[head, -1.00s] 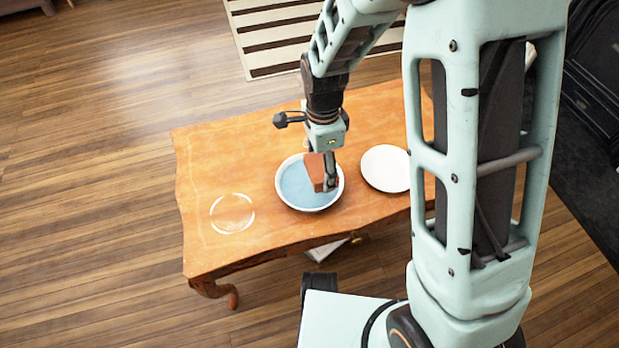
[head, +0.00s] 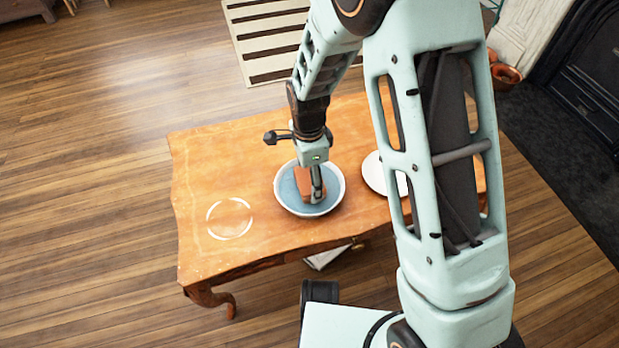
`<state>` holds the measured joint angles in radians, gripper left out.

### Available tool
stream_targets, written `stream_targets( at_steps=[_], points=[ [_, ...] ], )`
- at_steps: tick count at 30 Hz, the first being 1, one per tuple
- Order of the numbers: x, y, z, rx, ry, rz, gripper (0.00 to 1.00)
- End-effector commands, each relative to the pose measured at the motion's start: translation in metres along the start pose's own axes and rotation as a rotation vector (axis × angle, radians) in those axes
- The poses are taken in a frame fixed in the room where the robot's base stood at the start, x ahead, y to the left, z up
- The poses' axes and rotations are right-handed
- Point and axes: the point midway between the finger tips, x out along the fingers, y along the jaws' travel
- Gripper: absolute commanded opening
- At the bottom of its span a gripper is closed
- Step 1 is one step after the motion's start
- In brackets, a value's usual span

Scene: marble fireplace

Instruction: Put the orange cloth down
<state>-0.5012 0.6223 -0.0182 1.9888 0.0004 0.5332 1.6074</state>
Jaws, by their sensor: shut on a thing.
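The orange cloth (head: 303,182) shows as a small folded orange-brown piece at my gripper's tip, in the head view. My gripper (head: 316,196) points down and is shut on the cloth. Both are over the blue inside of a round bowl with a white rim (head: 282,203) on the wooden table (head: 258,250). I cannot tell whether the cloth touches the bowl's inside. The fingers hide part of the cloth.
A white plate (head: 374,174) lies right of the bowl, partly behind my arm. A white ring mark (head: 230,218) is on the table's left part, with bare wood around it. A striped rug (head: 262,45) lies beyond the table.

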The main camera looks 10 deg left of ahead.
Motion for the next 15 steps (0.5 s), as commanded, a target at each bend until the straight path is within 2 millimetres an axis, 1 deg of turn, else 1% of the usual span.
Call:
stream_targets(
  at_steps=[2,3,6,7,15],
  points=[
    [0.0041,0.0003,0.0001,0.000,0.000,0.001,0.52],
    [0.0026,0.0002,0.0001,0.000,0.000,0.000,0.76],
    [0.0024,0.0003,0.0001,0.000,0.000,0.001,0.87],
    [0.0024,0.0003,0.0001,0.000,0.000,0.001,0.89],
    [0.0015,0.0002,0.0001,0.000,0.000,0.000,0.89]
  ],
)
